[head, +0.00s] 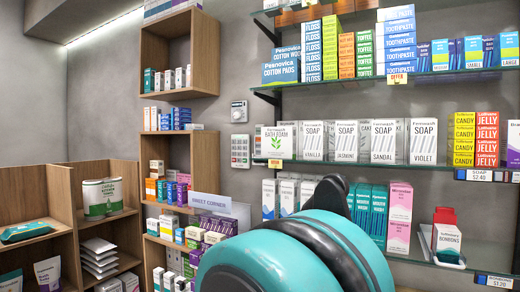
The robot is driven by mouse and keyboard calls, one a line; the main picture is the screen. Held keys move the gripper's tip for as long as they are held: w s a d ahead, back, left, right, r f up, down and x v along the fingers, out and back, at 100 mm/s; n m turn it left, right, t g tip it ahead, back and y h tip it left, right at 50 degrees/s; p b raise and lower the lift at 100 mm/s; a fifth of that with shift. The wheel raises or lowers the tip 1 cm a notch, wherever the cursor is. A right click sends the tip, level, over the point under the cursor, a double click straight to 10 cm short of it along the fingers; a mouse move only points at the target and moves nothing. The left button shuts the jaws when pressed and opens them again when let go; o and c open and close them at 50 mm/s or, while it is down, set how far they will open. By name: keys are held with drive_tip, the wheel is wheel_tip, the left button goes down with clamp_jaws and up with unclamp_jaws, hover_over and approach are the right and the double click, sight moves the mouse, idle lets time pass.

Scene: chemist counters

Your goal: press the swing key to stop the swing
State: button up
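A pale wall keypad (241,151) with several small keys is on the grey wall between the wooden shelves and the glass shelves. A small white wall unit with a round dial (239,111) is just above it. The key labels are too small to read, so I cannot tell which is the swing key. My teal and black arm fills the bottom centre. A dark part of my gripper (330,192) shows beyond it, to the right of and below the keypad, apart from it in the picture. The rest of my gripper is hidden behind the arm.
Glass shelves (455,175) with soap, candy and toothpaste boxes reach out on the right. A wooden shelf unit (180,45) with boxes stands to the left of the keypad. A "Sweet Corner" sign (221,208) is below. Bare wall surrounds the keypad's left side.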

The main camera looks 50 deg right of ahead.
clamp_jaws()
idle(1.3)
